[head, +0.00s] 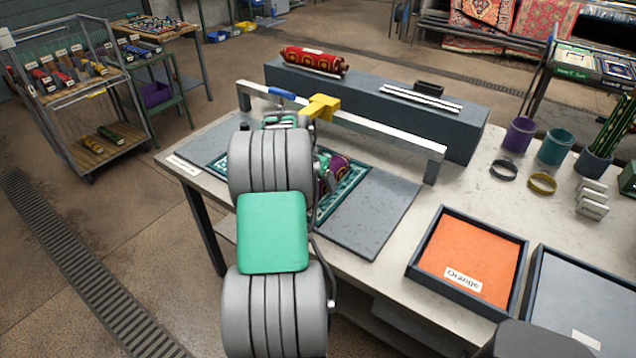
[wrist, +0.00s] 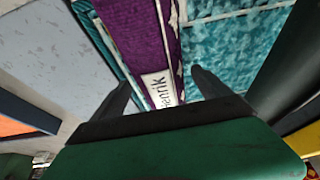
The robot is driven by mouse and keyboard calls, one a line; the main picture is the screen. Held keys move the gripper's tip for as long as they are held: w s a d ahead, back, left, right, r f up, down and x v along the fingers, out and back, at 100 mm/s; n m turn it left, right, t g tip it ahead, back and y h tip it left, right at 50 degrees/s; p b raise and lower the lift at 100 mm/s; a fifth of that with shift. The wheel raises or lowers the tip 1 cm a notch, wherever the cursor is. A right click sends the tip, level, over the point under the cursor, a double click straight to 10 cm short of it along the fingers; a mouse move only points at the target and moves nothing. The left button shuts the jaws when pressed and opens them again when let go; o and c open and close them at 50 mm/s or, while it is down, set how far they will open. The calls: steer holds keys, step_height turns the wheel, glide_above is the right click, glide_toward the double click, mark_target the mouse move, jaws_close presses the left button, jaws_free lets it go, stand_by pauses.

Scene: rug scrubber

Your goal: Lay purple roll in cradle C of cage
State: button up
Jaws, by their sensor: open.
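The purple roll (head: 338,168) lies on a teal patterned rug on the workbench, partly hidden behind my arm in the head view. In the wrist view the purple roll (wrist: 148,35) has a white name label on its near end. My gripper (wrist: 160,82) is open, with one dark finger on each side of the roll's near end; I cannot tell whether they touch it. The wire cage (head: 98,97) stands on the floor at the far left, with several small rolls on its labelled shelves. Its labels are too small to read, so I cannot tell which cradle is C.
A metal gantry bar with a yellow block (head: 322,106) spans the bench behind my arm. A red roll (head: 314,60) lies on the grey box behind it. An orange tray (head: 468,262) and several cups stand to the right. Open floor lies between bench and cage.

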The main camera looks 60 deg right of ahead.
steer(key=shift+x, duration=0.95)
jaws_close()
steer(key=shift+w+r, duration=0.1)
steer(key=shift+r, duration=0.05)
